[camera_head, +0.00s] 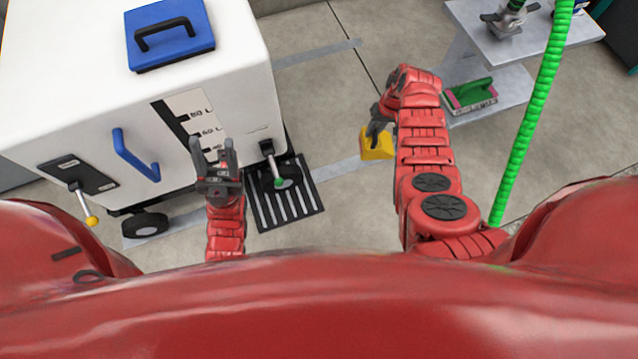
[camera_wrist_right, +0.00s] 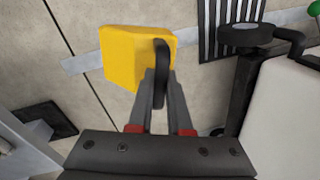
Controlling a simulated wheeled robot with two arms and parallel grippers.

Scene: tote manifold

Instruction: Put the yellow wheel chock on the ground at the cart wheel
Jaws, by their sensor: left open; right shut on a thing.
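The yellow wheel chock (camera_head: 376,146) hangs from my right gripper (camera_head: 378,122), to the right of the cart in the head view. In the right wrist view the yellow wheel chock (camera_wrist_right: 132,58) has a black handle (camera_wrist_right: 161,70), and my right gripper (camera_wrist_right: 160,90) is shut on that handle. The white cart (camera_head: 70,85) stands on the left. My left gripper (camera_head: 213,160) is open and empty in front of the cart.
A slatted black floor grate (camera_head: 290,205) lies by the cart's right corner. A grey shelf trolley (camera_head: 490,85) with a green and pink object (camera_head: 470,95) stands at the right. A green hose (camera_head: 530,120) hangs at the right.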

